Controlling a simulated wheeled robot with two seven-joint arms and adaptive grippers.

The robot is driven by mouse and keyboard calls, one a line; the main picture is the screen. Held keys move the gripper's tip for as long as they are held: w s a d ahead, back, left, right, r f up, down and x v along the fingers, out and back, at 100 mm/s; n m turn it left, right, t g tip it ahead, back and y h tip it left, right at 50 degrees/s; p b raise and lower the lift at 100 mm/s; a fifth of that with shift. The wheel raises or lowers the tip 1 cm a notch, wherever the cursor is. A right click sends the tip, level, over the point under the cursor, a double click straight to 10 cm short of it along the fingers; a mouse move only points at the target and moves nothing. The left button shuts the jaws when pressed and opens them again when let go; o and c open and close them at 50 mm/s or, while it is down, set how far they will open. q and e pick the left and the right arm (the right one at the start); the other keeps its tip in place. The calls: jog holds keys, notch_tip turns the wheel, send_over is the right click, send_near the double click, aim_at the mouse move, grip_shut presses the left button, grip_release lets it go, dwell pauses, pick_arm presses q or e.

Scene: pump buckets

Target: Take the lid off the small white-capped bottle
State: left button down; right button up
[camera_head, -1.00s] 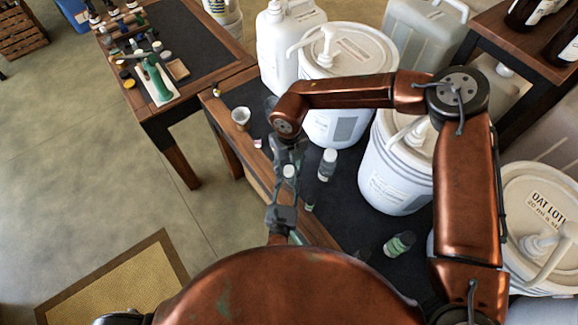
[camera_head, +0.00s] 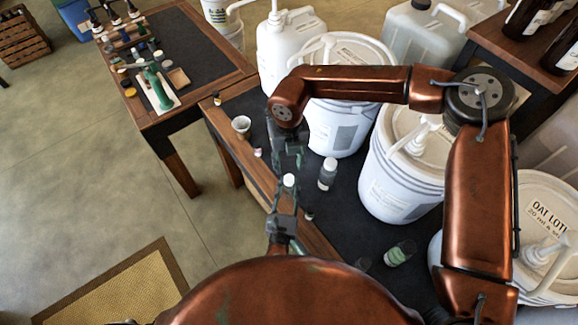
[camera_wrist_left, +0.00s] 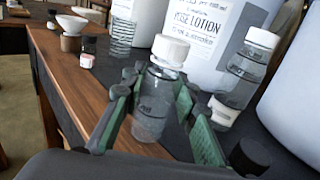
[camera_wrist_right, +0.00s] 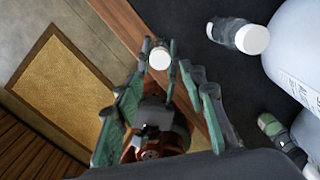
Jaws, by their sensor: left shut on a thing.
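A small clear bottle (camera_wrist_left: 153,105) with a white lid (camera_wrist_left: 172,49) stands upright between the fingers of my left gripper (camera_wrist_left: 158,88), which is shut on its body. The lid is on, and it also shows in the head view (camera_head: 289,180). My right gripper (camera_head: 291,158) points down just above the lid, with its fingers spread and empty. In the right wrist view the lid (camera_wrist_right: 159,58) shows beyond and between the open fingertips (camera_wrist_right: 164,72), apart from them. The bottle's body is mostly hidden in the head view.
Another white-capped bottle (camera_head: 327,175) stands close to the right. A green-labelled bottle (camera_head: 399,253) lies on the dark table top. Large white pump buckets (camera_head: 400,165) crowd the right side.

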aim_at(289, 178)
pick_arm(q)
jog(key=shift+f, duration=0.15)
pick_arm(e)
notch_tip(289, 178, down, 8)
jog(key=shift+r, duration=0.1)
grip_shut()
jog(key=shift+o, duration=0.5)
grip_release()
